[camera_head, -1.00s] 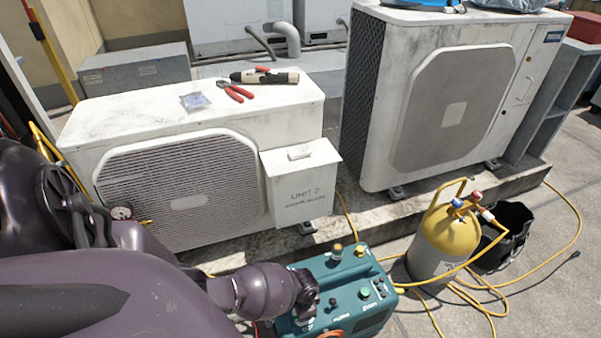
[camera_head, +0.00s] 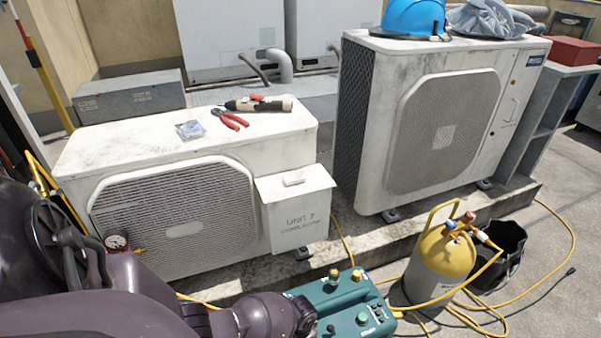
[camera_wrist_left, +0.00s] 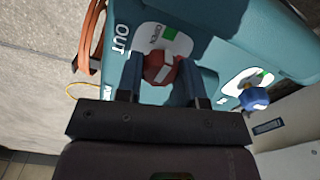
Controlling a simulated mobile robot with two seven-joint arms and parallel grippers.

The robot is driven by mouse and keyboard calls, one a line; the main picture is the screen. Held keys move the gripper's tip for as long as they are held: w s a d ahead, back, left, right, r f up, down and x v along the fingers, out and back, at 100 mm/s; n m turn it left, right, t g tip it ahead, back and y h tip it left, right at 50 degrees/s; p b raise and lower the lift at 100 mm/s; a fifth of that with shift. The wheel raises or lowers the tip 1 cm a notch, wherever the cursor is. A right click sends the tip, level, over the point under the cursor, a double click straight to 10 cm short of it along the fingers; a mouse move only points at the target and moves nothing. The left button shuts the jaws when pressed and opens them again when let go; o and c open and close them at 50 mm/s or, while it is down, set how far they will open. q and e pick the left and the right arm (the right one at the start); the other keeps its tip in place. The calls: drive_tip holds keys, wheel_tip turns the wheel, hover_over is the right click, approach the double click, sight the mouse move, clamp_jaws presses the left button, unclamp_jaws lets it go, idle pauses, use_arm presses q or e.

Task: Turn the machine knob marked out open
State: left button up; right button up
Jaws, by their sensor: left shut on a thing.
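The teal machine (camera_head: 345,305) stands on the ground at the bottom middle of the head view, partly hidden by my left arm. In the left wrist view its top (camera_wrist_left: 215,30) shows the word OUT beside a white dial plate (camera_wrist_left: 152,34) with a green mark and the word OPEN. A red knob (camera_wrist_left: 159,68) with a pale stripe sits at this plate. My left gripper (camera_wrist_left: 162,75) is shut on the red knob, one finger on each side. A blue knob (camera_wrist_left: 254,98) sits on a second plate to the right. My right gripper is not in view.
A yellow gas cylinder (camera_head: 440,262) with hoses stands right of the machine, beside a black bucket (camera_head: 500,255). The Unit 7 condenser (camera_head: 180,215) stands behind, with pliers (camera_head: 230,118) on top. Yellow hoses lie across the ground at right.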

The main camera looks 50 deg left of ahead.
use_arm(q)
drive_tip(key=o, duration=0.9)
drive_tip(key=shift+s, duration=0.1)
drive_tip(key=shift+r, duration=0.2)
drive_tip(key=r+p, duration=0.1)
drive_tip(key=r, duration=0.1)
drive_tip(key=r+p, duration=0.1)
drive_tip(key=r, duration=0.1)
drive_tip(key=shift+w, duration=0.4)
drive_tip(key=r+p, duration=0.1)
drive_tip(key=r, duration=0.1)
drive_tip(key=r+p, duration=0.1)
drive_tip(key=r, duration=0.1)
drive_tip(key=r+p, duration=0.1)
drive_tip(key=r, duration=0.1)
drive_tip(key=shift+s+r, duration=0.2)
drive_tip(key=shift+s, duration=0.2)
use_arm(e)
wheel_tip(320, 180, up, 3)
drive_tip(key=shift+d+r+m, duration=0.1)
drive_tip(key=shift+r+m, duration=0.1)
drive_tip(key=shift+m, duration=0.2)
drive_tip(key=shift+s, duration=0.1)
